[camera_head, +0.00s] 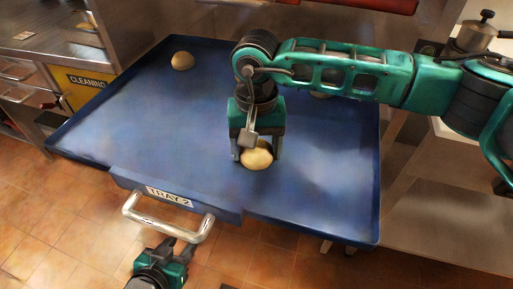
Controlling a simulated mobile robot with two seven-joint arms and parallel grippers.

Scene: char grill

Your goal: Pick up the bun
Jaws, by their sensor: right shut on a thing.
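A pale round bun (257,158) is at the middle of the blue tray (120,125). My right gripper (257,155) points down over it and is shut on it, one finger at each side. I cannot tell whether the bun touches the tray. A second bun (182,60) lies near the tray's back left corner. Another bun (320,95) is mostly hidden behind my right arm. My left gripper (176,246) is at the bottom, just below the tray's handle; its opening is unclear.
The tray has a raised rim and a metal handle (165,222) at its front, by a "TRAY 2" label (169,196). Steel counters stand left and right. A yellow "CLEANING" box (84,88) is at the left. A metal pot (478,36) stands at the back right. The tray's left half is mostly clear.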

